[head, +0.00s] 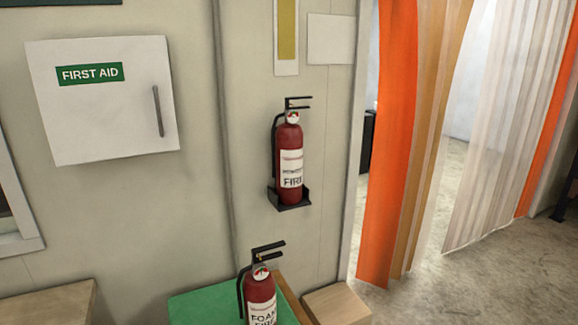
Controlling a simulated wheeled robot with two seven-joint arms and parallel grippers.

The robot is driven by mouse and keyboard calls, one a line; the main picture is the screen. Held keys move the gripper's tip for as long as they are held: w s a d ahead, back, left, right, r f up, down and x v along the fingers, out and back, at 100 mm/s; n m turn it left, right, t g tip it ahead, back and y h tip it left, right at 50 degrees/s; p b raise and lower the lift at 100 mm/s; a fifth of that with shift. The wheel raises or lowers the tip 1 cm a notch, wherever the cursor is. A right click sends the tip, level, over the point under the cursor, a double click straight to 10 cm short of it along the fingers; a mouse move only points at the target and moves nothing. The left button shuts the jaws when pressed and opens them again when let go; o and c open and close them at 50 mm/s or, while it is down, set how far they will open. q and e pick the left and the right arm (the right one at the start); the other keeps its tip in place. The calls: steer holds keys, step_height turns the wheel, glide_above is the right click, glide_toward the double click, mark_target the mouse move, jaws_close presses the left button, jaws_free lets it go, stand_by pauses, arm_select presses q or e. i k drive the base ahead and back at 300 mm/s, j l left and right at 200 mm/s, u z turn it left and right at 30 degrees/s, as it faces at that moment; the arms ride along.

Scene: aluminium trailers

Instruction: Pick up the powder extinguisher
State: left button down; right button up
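A red extinguisher (290,160) hangs upright on the wall in a black bracket (291,200). Its white label reads "FIRE" under a smaller word that is hard to read. It has a black handle and a hose on its left side. A second red extinguisher (260,296), labelled "FOAM FIRE", stands lower and nearer on a green surface; its bottom is cut off by the picture's lower edge. Neither of my grippers is in the head view.
A white first aid cabinet (102,99) is on the wall at left. A cardboard-coloured box (335,305) sits right of the green surface (200,308). A wooden top (48,302) is at lower left. A strip curtain (425,140) hangs in the doorway at right, with open floor (450,290) before it.

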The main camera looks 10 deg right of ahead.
mark_target(288, 167)
steer(key=u, duration=0.5)
steer(key=i+l+u, duration=0.15)
steer(key=l+u, duration=1.1)
steer(key=l, duration=0.1)
